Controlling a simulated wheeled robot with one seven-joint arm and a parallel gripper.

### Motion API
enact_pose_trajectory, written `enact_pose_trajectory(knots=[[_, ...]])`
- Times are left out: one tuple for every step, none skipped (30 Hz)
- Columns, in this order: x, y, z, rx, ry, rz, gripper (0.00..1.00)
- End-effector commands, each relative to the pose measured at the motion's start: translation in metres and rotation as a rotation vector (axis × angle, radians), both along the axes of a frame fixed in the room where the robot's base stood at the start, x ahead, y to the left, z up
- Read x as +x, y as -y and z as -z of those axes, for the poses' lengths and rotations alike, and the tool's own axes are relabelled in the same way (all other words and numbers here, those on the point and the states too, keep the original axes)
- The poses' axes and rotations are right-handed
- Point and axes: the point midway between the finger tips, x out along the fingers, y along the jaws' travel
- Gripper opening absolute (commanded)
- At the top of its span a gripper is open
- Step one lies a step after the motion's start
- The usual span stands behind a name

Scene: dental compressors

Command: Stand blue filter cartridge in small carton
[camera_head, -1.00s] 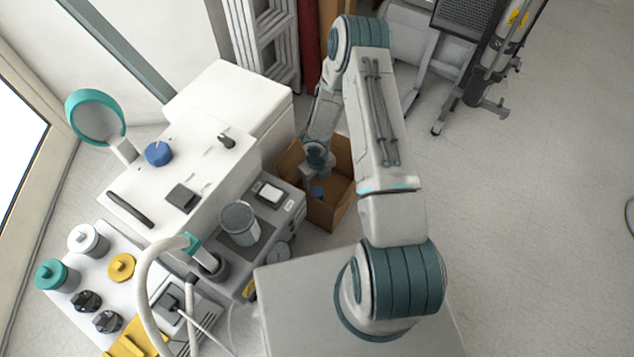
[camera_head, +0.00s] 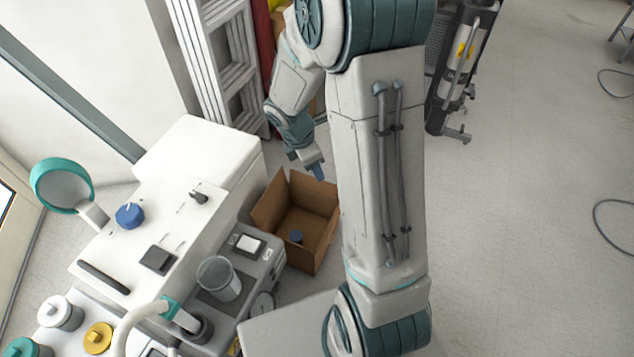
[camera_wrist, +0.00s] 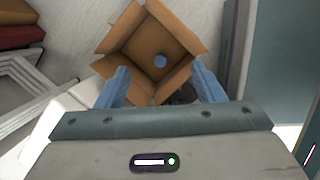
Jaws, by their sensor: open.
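The blue filter cartridge (camera_head: 297,237) is inside the small carton (camera_head: 322,229), on its floor. In the wrist view the cartridge (camera_wrist: 160,61) shows as a round blue end, which looks upright, near the middle of the carton floor; the carton's flaps (camera_wrist: 112,43) are open. My gripper (camera_head: 314,168) is above and behind the carton in the head view, clear of the cartridge. In the wrist view my gripper (camera_wrist: 163,78) has its two blue fingers spread wide with nothing between them.
A white and grey compressor unit (camera_head: 165,225) with a clear cup (camera_head: 218,278) stands left of the carton. A ladder (camera_head: 222,70) leans behind it. Yellow and white knobbed jars (camera_head: 60,313) stand at lower left.

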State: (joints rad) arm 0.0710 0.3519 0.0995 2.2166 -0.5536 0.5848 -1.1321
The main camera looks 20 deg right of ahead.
Motion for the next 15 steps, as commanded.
enact_pose_trajectory(knots=[[-0.010, -0.001, -0.019, 0.011, 0.039, 0.116, 0.62], [-0.017, -0.002, -0.028, 0.019, 0.058, 0.191, 0.62], [-0.026, -0.003, -0.039, 0.033, 0.082, 0.289, 0.62], [-0.033, -0.005, -0.048, 0.044, 0.101, 0.363, 0.62], [-0.040, -0.006, -0.055, 0.055, 0.117, 0.437, 0.62], [-0.050, -0.008, -0.065, 0.073, 0.140, 0.536, 0.62], [-0.058, -0.010, -0.072, 0.087, 0.154, 0.610, 0.62], [-0.065, -0.012, -0.079, 0.102, 0.170, 0.683, 0.62], [-0.076, -0.015, -0.088, 0.123, 0.186, 0.780, 0.62], [-0.084, -0.017, -0.094, 0.140, 0.200, 0.852, 0.62], [-0.092, -0.020, -0.099, 0.157, 0.210, 0.923, 0.62], [-0.102, -0.024, -0.106, 0.182, 0.223, 1.017, 0.62], [-0.110, -0.026, -0.111, 0.199, 0.229, 1.085, 0.62], [-0.117, -0.029, -0.115, 0.217, 0.235, 1.150, 0.62], [-0.127, -0.033, -0.120, 0.239, 0.239, 1.231, 0.62]])
